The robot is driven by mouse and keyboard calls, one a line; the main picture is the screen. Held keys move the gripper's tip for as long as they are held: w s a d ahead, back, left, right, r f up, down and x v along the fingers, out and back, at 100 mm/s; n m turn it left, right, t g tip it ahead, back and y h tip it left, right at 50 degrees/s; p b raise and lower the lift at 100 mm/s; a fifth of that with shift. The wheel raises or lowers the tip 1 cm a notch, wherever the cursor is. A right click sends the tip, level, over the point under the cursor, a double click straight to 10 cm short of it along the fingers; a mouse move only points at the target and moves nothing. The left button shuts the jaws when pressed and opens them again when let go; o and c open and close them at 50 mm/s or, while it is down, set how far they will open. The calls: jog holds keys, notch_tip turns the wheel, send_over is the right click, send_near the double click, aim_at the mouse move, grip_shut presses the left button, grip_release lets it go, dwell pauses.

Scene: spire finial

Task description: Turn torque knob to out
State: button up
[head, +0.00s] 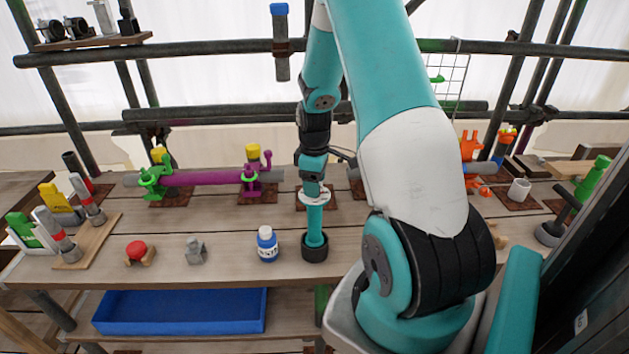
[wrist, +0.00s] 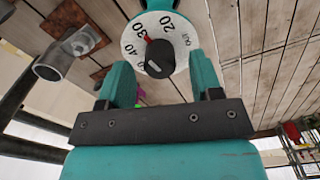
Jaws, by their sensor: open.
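The torque knob (wrist: 159,57) is a dark round knob on a white dial (wrist: 135,45) with printed numbers and the word OUT at its right side. A red mark shows at the knob's upper left, near the 30. In the head view the white dial (head: 314,198) tops a teal upright tool (head: 314,226) standing in a black cup (head: 314,249). My gripper (wrist: 160,64) is open, its two teal fingers on either side of the dial; whether they touch it I cannot tell. In the head view my gripper (head: 312,180) is just above the dial.
A blue-and-white bottle (head: 267,245) stands left of the cup. A grey block (head: 195,250) and a red button (head: 136,250) are farther left. A purple pipe (head: 210,178) with clamps runs behind. A blue tray (head: 180,312) lies on the lower shelf.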

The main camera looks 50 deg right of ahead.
jog(key=shift+f, duration=0.6)
jog(key=c, duration=0.9)
